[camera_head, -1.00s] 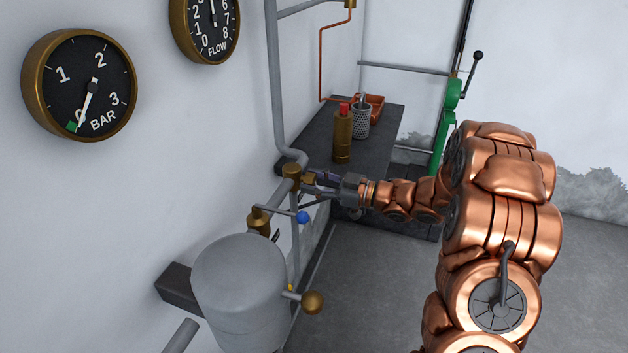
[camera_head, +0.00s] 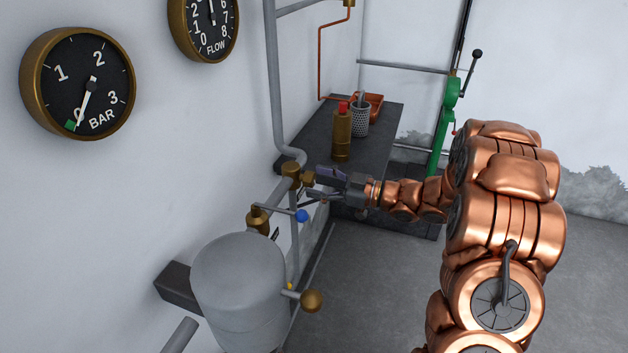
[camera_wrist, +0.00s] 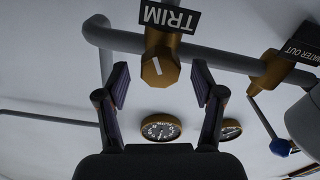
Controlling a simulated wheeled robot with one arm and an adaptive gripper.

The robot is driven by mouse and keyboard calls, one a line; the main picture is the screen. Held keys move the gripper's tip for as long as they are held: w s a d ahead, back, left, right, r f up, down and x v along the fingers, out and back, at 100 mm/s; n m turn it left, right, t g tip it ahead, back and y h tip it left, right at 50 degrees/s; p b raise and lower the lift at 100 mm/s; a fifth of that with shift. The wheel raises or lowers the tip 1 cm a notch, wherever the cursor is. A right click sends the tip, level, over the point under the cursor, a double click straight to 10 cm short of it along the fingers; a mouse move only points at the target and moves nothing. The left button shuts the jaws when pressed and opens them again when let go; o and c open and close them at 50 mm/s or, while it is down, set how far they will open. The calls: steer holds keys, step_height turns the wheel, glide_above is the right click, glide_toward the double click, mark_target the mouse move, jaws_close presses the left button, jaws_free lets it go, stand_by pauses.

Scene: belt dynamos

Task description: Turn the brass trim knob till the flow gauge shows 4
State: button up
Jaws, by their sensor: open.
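The brass trim knob (camera_wrist: 160,68) sits below the TRIM plate (camera_wrist: 171,17) in the wrist view, a white line across its face. In the head view the small brass knob (camera_head: 308,179) sticks out from a pipe fitting. My gripper (camera_wrist: 160,75) is open, one finger either side of the knob in the picture, apart from it. In the head view my gripper (camera_head: 319,184) is just right of the knob. The flow gauge (camera_head: 204,26) is cut by the top edge; its needle points about straight up, the number there out of frame.
A bar gauge (camera_head: 78,84) reads near 0. Below the knob are a blue-ended lever (camera_head: 302,216), a grey tank (camera_head: 238,280) and a brass ball handle (camera_head: 312,301). A dark bench (camera_head: 372,160) behind holds a brass bottle (camera_head: 341,135) and a mesh cup (camera_head: 360,120).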

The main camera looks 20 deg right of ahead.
steer(key=v, duration=1)
steer(key=shift+d, duration=0.1)
stand_by(0.4)
steer(key=w+d+r+m+t+h+p, duration=0.2)
steer(key=w+d+r+m+h, duration=0.55)
steer(key=h, duration=0.75)
steer(key=s+d+m+g+h, duration=0.2)
steer(key=s+m+g+h, duration=0.2)
steer(key=s, duration=0.5)
steer(key=s+a+f+g+y, duration=0.1)
steer(key=s+a+g, duration=0.2)
steer(key=s+a, duration=0.3)
steer(key=s+a+f+m+g+y+p, duration=0.1)
steer(key=s+a+g, duration=0.3)
steer(key=s, duration=1.2)
steer(key=s+a+f+m+g+y+p, duration=0.1)
steer(key=s+a+g+y, duration=0.1)
steer(key=s+a, duration=0.8)
steer(key=shift+s+g, duration=0.7)
steer(key=shift+s, duration=0.2)
